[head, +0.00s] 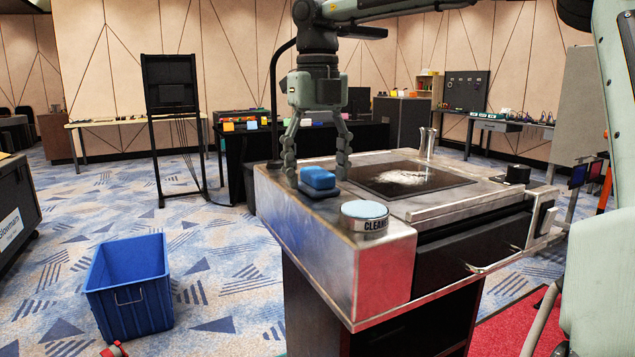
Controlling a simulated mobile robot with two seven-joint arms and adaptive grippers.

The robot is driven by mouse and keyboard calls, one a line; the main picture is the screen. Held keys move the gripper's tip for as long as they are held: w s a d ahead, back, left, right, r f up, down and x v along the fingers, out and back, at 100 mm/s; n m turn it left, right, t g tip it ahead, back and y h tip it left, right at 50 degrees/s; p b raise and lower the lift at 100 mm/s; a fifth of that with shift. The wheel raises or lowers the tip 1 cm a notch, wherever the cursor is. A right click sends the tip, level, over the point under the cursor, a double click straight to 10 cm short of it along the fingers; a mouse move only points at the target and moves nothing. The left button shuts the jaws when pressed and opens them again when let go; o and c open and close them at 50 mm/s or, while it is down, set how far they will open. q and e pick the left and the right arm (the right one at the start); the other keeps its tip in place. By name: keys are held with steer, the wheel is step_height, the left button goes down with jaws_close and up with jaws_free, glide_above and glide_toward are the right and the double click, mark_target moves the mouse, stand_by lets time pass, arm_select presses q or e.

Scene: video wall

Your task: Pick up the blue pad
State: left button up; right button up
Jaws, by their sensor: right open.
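The blue pad (318,178) lies on a dark flat base at the left end of the metal counter (375,262). My right gripper (316,172) points down from above, with its fingers apart. One finger is to the left of the pad and the other is to its right, slightly behind it in the picture. I cannot tell whether either finger touches the pad. The pad rests on its base and is not lifted. My left gripper is not in view.
A round tin marked "CLEAN" (364,216) stands in front of the pad. A black glass plate with white powder (436,184) is set in the counter to the right. A clear glass vessel (427,143) stands behind it. A blue bin (128,290) sits on the carpet at left.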

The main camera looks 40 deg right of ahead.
mark_target(317, 171)
steer(key=shift+f, duration=0.3)
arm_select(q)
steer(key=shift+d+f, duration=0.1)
arm_select(e)
steer(key=c, duration=1.2)
steer(key=shift+r, duration=0.15)
step_height(317, 171, up, 4)
steer(key=shift+s+a+r, duration=0.1)
steer(key=shift+a+r, duration=0.05)
steer(key=s+a+r, duration=0.1)
steer(key=s+a+r+b, duration=0.1)
steer(key=s, duration=0.1)
steer(key=shift+s+a, duration=0.1)
steer(key=shift+a, duration=0.2)
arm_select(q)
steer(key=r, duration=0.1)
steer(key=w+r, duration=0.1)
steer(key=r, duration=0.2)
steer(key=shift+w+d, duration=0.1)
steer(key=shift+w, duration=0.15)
arm_select(e)
steer(key=s+a+r, duration=0.1)
steer(key=s, duration=0.1)
steer(key=s+a+r, duration=0.1)
steer(key=a+r, duration=0.1)
steer(key=s+a+r, duration=0.1)
steer(key=s, duration=0.1)
steer(key=shift+s+a+r, duration=0.25)
steer(key=shift+s, duration=0.1)
